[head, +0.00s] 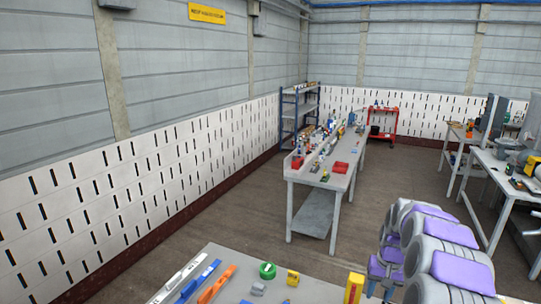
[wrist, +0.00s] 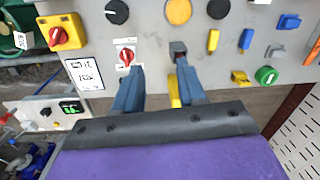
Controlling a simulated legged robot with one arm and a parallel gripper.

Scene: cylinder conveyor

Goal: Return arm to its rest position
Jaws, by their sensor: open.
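My gripper (wrist: 159,72) is in the wrist view with its two blue fingers apart, open, and with no object clearly held between them. A yellow piece (wrist: 174,92) shows beside the right finger; whether it touches the finger I cannot tell. The fingers point toward a grey panel or table surface (wrist: 150,30) carrying knobs and small parts. In the head view my arm, grey with purple pads, fills the lower right corner. Its blue end (head: 385,268) shows partly there, beside the near table (head: 325,291), and the fingertips are not clear.
More benches are at the right. Open floor (head: 240,205) lies between the wall and the long bench.

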